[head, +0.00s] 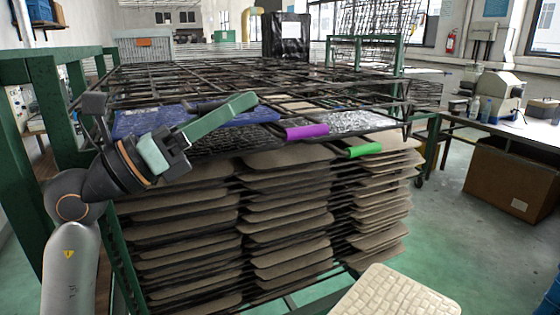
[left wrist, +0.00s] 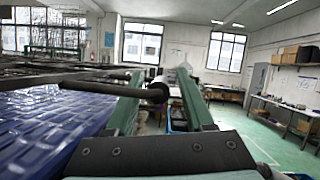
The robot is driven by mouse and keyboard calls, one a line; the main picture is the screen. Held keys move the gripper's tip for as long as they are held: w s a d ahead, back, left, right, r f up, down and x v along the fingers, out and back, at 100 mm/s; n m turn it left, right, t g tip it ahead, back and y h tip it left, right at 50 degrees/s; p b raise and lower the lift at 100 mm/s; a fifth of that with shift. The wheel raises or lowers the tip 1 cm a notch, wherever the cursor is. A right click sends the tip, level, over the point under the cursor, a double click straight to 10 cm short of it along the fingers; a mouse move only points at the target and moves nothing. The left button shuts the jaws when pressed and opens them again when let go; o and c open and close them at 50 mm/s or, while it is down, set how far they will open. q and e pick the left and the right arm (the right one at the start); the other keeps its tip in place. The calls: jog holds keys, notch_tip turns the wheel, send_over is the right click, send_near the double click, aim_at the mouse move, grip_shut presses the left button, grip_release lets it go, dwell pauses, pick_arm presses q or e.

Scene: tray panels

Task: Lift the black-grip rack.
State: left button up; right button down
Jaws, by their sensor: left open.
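The black-grip rack is a dark wire rack high in the green frame, with a blue textured panel (head: 140,123) on it. Its black grip (head: 207,104) is at the front edge. In the left wrist view the black grip (left wrist: 105,87) runs in from the left, and its end lies between the fingers. My left gripper (head: 226,108) is open at the grip, its green fingers on either side; it also shows in the left wrist view (left wrist: 160,98). I cannot tell whether a finger touches the grip. My right gripper is not in view.
A purple grip (head: 307,131) and a green grip (head: 363,149) sit to the right. Stacked brown panels (head: 290,210) fill the frame below. A green post (head: 62,130) stands close at the left. A cream textured panel (head: 395,292) is at the bottom.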

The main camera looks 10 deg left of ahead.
pick_arm(q)
grip_shut()
dwell(1.4)
